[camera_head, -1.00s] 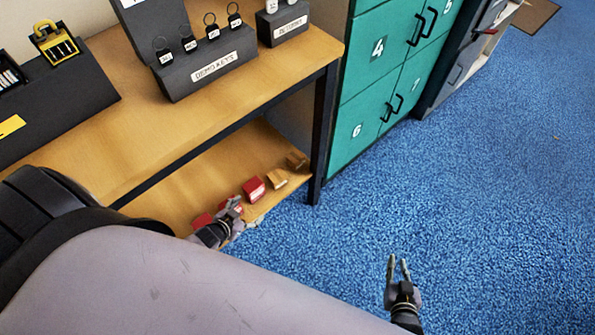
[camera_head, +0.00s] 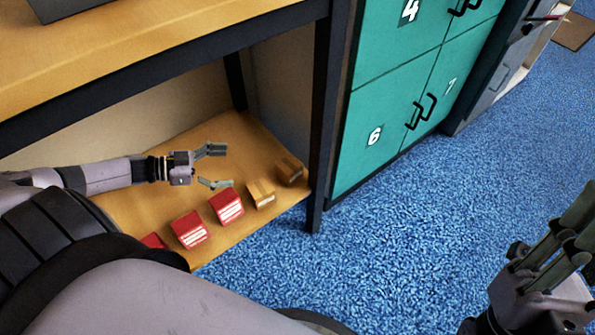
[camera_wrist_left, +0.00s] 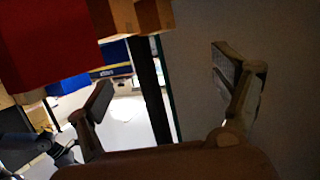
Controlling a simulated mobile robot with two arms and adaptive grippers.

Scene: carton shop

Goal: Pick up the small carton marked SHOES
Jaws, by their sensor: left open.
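A row of small cartons stands on the lower shelf (camera_head: 150,205): red cartons (camera_head: 189,230), (camera_head: 227,206) and a partly hidden red one (camera_head: 155,241) at left, then a tan carton (camera_head: 261,193) and a browner carton (camera_head: 290,170) at right. White labels show, but they are too small to read, so I cannot tell which says SHOES. My left gripper (camera_head: 225,167) is open and empty over the shelf, behind the red and tan cartons. The left wrist view shows a red carton (camera_wrist_left: 45,45) and a brown carton (camera_wrist_left: 153,15) beyond its spread fingers. My right gripper (camera_head: 575,235) is at the right edge.
The upper shelf board (camera_head: 150,65) lies above my left arm. A dark shelf post (camera_head: 320,130) stands right of the cartons. Green lockers (camera_head: 390,110) stand beyond it. The blue carpet (camera_head: 400,240) in front is clear.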

